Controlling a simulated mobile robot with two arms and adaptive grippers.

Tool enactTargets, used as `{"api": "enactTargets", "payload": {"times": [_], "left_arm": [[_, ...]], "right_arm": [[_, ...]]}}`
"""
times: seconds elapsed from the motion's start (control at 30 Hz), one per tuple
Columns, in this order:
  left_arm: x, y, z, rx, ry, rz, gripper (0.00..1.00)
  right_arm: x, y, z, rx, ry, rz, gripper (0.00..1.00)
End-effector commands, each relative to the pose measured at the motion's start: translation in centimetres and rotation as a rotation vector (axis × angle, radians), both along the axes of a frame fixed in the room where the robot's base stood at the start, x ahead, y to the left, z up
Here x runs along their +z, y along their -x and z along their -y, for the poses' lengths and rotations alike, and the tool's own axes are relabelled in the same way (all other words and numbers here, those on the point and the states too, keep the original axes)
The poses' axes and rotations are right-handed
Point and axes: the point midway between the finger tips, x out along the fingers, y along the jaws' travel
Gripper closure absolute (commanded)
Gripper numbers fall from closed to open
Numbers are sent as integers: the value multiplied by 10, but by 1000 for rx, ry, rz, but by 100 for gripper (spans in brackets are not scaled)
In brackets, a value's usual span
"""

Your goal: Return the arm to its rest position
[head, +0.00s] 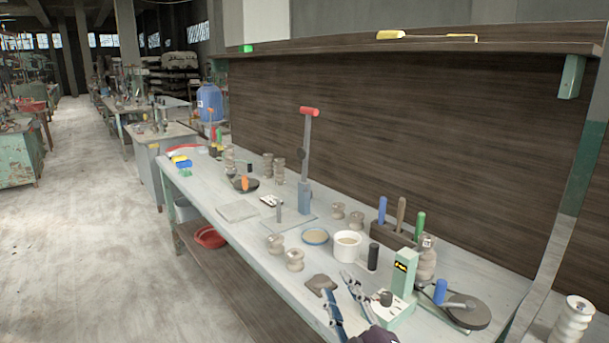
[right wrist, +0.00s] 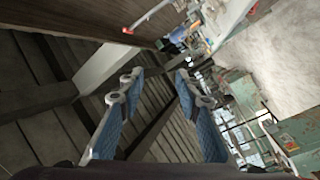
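My right gripper (head: 338,286) is at the lower middle of the head view, over the near part of the workbench. Its two blue fingers are spread apart with nothing held between them. The right wrist view also shows the open, empty gripper (right wrist: 158,76), with the room's roof and floor beyond it. My left gripper is not in view.
A dark wooden panel (head: 400,120) rises behind. The floor (head: 100,220) at the left is open.

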Motion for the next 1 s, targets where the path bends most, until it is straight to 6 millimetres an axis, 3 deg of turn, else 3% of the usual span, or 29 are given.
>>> {"api": "enactTargets", "payload": {"times": [0.03, 0.2, 0.3, 0.4, 0.6, 0.8, 1.0], "left_arm": [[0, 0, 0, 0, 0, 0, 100], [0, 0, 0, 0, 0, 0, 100], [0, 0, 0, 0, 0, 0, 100], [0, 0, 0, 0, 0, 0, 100], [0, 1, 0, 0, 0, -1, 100], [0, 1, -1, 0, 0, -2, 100], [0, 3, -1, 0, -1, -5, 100]], "right_arm": [[-34, 10, 22, -59, -65, -127, 69], [-137, 63, 79, -238, -233, -524, 69], [-189, 110, 102, -329, -310, -739, 69], [-226, 159, 116, -405, -365, -921, 69], [-269, 245, 130, -514, -430, -1196, 69], [-289, 321, 135, -597, -466, -1416, 69], [-338, 308, 133, -601, -457, -1433, 69]]}}
